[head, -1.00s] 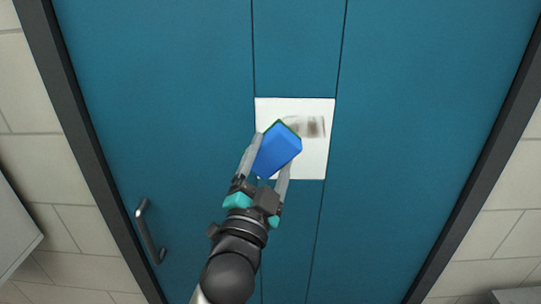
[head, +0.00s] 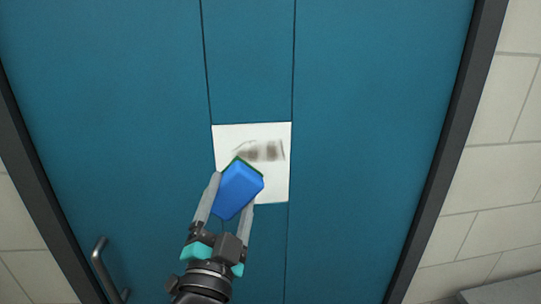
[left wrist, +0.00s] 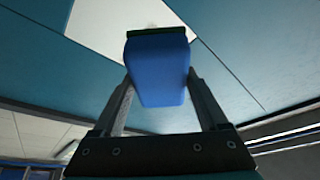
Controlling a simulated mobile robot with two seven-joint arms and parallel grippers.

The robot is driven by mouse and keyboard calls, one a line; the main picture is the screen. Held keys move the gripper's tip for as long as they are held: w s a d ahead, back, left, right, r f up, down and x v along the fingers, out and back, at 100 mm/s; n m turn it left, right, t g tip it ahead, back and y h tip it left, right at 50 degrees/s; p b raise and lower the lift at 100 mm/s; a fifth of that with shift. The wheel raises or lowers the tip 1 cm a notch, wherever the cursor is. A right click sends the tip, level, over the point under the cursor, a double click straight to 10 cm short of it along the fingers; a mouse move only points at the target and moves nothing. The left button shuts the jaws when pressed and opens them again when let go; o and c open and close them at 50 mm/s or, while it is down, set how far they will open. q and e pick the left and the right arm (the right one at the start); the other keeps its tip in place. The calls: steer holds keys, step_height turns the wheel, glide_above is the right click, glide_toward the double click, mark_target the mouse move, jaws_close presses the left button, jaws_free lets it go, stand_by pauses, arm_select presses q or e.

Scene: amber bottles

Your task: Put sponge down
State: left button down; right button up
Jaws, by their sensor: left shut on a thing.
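A blue sponge (head: 238,190) with a thin dark green layer on its far side is held between the fingers of my left gripper (head: 230,196). In the head view it is in front of the lower left of a white panel on a teal door. In the left wrist view the sponge (left wrist: 158,70) sits between both fingertips, its green edge toward the door. I cannot tell whether it touches the panel. My right gripper is not in view.
The white panel (head: 275,185) has grey smudges (head: 262,151) near its upper middle. The teal door (head: 370,120) has a metal handle (head: 104,265) at lower left and a dark frame (head: 446,140). Pale tiled wall (head: 505,150) flanks it. A grey surface (head: 500,296) shows at bottom right.

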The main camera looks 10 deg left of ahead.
arm_select(q)
steer(key=s+f+b, duration=0.3)
steer(key=f+b, duration=0.3)
steer(key=f, duration=0.3)
steer(key=s+a+f+b, duration=0.1)
steer(key=s+f+b, duration=0.2)
steer(key=f+b, duration=0.3)
steer(key=s+a+f+b, duration=0.1)
steer(key=s+f+b, duration=0.2)
steer(key=f, duration=1.1)
steer(key=b, duration=0.3)
steer(key=shift+s+f+b, duration=0.15)
steer(key=shift+s+b, duration=0.2)
steer(key=shift+s, duration=0.05)
steer(key=shift+a, duration=0.2)
